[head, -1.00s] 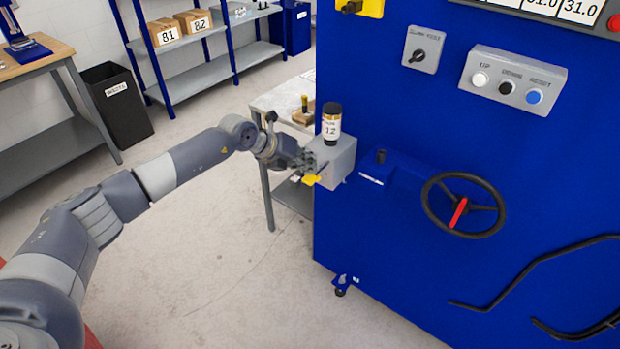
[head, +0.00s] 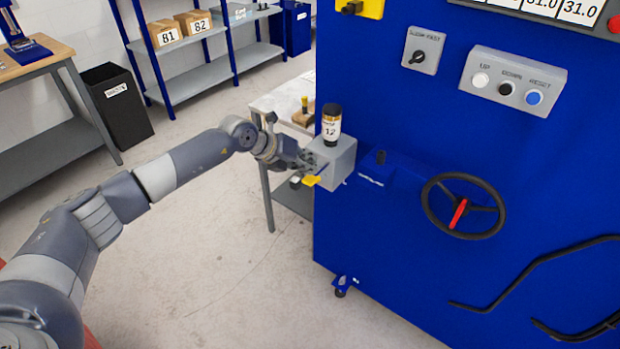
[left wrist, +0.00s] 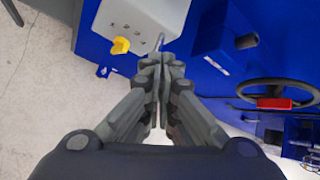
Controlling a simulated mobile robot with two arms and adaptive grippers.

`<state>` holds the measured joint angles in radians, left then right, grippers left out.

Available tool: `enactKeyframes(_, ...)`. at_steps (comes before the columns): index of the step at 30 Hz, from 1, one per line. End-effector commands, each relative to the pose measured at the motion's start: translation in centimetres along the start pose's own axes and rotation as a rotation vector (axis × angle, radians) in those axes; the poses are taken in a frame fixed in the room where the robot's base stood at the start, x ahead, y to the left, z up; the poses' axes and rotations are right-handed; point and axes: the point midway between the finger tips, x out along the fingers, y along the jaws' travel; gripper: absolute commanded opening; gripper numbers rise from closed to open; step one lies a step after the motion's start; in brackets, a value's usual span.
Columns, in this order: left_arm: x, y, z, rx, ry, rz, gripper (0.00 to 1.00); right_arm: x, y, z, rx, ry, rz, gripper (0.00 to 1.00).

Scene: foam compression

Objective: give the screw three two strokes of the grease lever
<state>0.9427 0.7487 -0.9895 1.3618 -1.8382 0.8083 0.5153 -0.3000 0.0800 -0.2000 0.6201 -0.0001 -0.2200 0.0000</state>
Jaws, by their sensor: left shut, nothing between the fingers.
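The grease unit is a light grey box (head: 338,160) on the left side of the blue machine, with a dark bottle (head: 331,128) labelled 12 on top. In the left wrist view the box (left wrist: 140,22) shows several small dots on its face and a yellow pointer (left wrist: 120,45); the pointer also shows in the head view (head: 311,181). A thin grey rod (left wrist: 159,41), perhaps the grease lever, stands out by the box, just beyond my fingertips. My left gripper (left wrist: 160,62) is shut and empty, close in front of the box. Marks on the face are unreadable. My right gripper is not in view.
The blue machine (head: 400,270) fills the right, with a black handwheel (head: 463,180) and a button panel (head: 513,80). A small table (head: 273,100) stands behind my left gripper. The floor (head: 220,250) below my left arm is clear.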

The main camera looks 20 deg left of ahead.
Motion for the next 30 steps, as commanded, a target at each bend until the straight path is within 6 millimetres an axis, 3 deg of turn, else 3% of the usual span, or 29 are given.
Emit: enactKeyframes(30,0.86,0.61,-0.65,0.000,0.000,0.000,0.00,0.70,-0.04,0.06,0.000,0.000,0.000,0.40)
